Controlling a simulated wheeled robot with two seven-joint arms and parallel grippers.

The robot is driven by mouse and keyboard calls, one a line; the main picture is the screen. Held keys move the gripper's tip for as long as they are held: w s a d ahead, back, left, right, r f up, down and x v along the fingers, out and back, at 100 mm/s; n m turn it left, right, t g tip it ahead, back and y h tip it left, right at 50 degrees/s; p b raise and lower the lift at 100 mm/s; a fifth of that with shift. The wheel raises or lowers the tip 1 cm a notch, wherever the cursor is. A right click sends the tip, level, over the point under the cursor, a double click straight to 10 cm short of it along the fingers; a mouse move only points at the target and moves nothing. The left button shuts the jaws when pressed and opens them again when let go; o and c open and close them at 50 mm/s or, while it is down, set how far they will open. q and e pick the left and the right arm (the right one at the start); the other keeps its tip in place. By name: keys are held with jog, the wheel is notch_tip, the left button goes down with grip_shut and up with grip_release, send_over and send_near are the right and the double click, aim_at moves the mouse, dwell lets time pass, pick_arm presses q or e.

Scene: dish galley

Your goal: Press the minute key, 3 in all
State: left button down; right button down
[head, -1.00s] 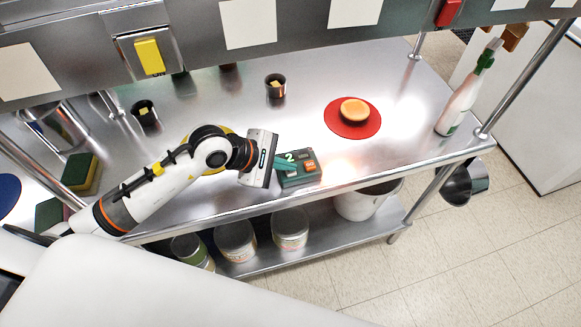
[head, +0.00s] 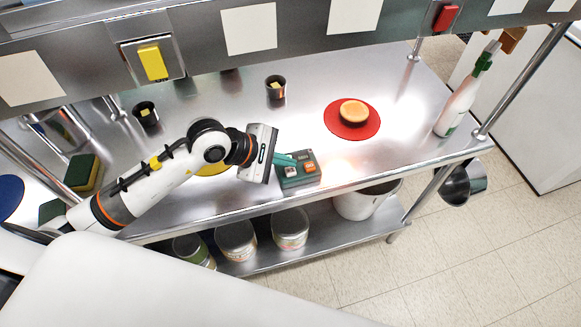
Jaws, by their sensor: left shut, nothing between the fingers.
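A small dark green timer box (head: 299,179) sits near the front edge of the steel table. Its top has a pale key (head: 290,172), an orange key (head: 310,168) and a small dark display (head: 304,156). The labels are too small to read, so I cannot tell which key is the minute key. My left gripper (head: 287,160) is shut and empty, its teal fingers over the left part of the timer. I cannot tell whether the tips touch it. My right gripper is not in view.
A red plate (head: 366,129) with a bun (head: 354,111) lies to the right, and a spray bottle (head: 461,104) stands beyond it. Dark cups (head: 275,88) stand behind. A shelf panel with a yellow switch (head: 152,62) crosses above. The table between timer and plate is clear.

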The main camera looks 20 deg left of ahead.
pick_arm(q)
notch_tip(320, 180, up, 4)
jog(key=shift+r+p, duration=0.25)
jog(key=shift+p, duration=0.8)
jog(key=shift+w, duration=0.1)
dwell(1.6)
